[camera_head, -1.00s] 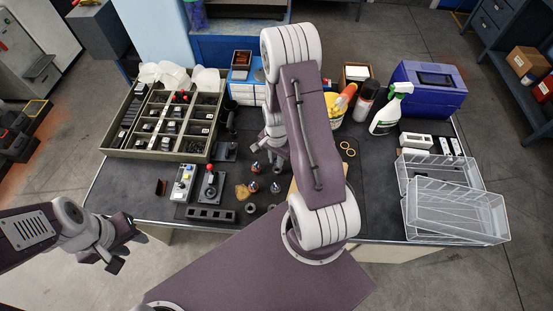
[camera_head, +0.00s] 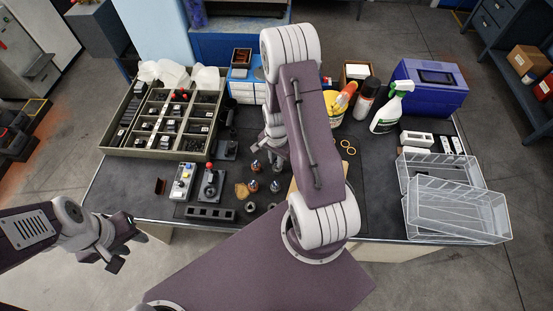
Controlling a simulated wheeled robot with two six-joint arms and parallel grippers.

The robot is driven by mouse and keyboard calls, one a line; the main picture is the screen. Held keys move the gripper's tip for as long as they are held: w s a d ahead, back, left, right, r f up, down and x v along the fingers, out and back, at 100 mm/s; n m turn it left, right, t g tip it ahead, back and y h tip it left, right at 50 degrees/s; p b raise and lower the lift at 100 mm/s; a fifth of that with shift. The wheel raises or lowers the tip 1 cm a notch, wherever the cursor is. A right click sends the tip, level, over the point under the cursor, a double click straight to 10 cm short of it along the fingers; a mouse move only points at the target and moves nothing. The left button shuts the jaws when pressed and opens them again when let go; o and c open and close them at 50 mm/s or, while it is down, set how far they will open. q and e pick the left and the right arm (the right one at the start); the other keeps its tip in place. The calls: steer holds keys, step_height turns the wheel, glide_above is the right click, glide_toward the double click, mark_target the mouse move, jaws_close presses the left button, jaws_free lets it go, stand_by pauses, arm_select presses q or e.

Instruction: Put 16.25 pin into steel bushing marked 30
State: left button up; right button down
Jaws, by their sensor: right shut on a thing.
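My right arm reaches over the middle of the bench. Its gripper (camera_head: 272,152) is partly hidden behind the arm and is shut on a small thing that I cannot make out. Small upright pieces with coloured tips (camera_head: 253,185) stand just below it in the picture. Dark ring-like pieces that look like bushings (camera_head: 250,207) sit near the front edge. I cannot read any marks, so I cannot tell which is the bushing marked 30 or which is the 16.25 pin. My left gripper (camera_head: 128,248) hangs off the bench's front left, seemingly open and empty.
A divided parts tray (camera_head: 107,143) fills the back left. A dark slotted block (camera_head: 210,213) and a red-knobbed device (camera_head: 209,184) stand left of the small pieces.

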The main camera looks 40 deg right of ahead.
steer(key=shift+f+b, duration=0.9)
steer(key=shift+f, duration=0.35)
steer(key=c, duration=1.2)
jaws_free()
steer(key=shift+c, duration=0.2)
step_height(320, 180, up, 9)
steer(key=shift+r, duration=0.1)
